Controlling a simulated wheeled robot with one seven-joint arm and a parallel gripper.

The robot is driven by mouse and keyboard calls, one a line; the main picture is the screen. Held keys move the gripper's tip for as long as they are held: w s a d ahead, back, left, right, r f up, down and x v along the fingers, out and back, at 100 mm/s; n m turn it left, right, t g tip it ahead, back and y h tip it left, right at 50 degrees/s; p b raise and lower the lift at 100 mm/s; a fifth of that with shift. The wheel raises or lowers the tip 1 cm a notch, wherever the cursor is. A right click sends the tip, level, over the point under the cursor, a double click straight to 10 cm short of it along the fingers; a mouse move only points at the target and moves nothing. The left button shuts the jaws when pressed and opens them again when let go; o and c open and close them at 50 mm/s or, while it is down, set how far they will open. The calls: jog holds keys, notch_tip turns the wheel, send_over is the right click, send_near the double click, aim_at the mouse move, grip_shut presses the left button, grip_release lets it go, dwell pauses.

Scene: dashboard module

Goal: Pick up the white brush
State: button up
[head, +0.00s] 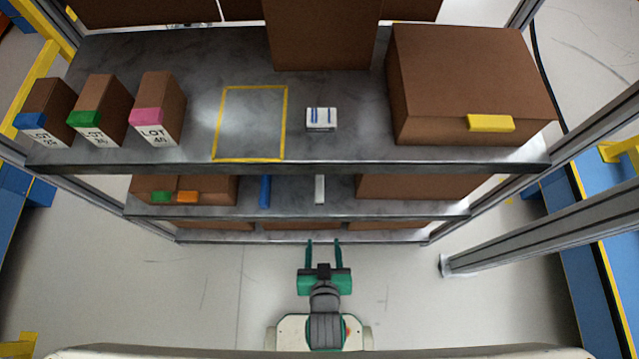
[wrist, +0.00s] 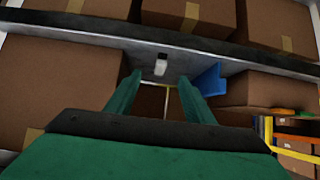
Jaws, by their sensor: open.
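The white brush (head: 320,189) shows as a narrow white upright piece on the middle shelf, near its front edge. It also shows in the wrist view (wrist: 161,66), small and white, beyond the gap between my fingertips. My gripper (head: 324,243) is open and empty, in front of the shelving and pointing at it. In the wrist view my gripper's two green fingers (wrist: 160,82) stand apart on either side of the line to the brush, not touching it.
A blue piece (head: 265,190) stands left of the brush in the head view. Brown boxes (head: 425,187) flank both on the middle shelf. The top shelf (head: 350,150) overhangs, carrying LOT boxes (head: 160,100), a small white box (head: 321,119) and a large carton (head: 460,80).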

jog(key=w+f+g, duration=0.3)
jog(key=w+f, duration=0.2)
jog(key=g, duration=0.4)
send_near(319, 189)
jog(key=x, duration=0.5)
jog(key=shift+w, duration=0.35)
jog(key=shift+s+x, duration=0.2)
jog(key=shift+x, duration=2.35)
jog(key=shift+f, duration=0.3)
grip_shut()
jog(key=shift+r, duration=0.1)
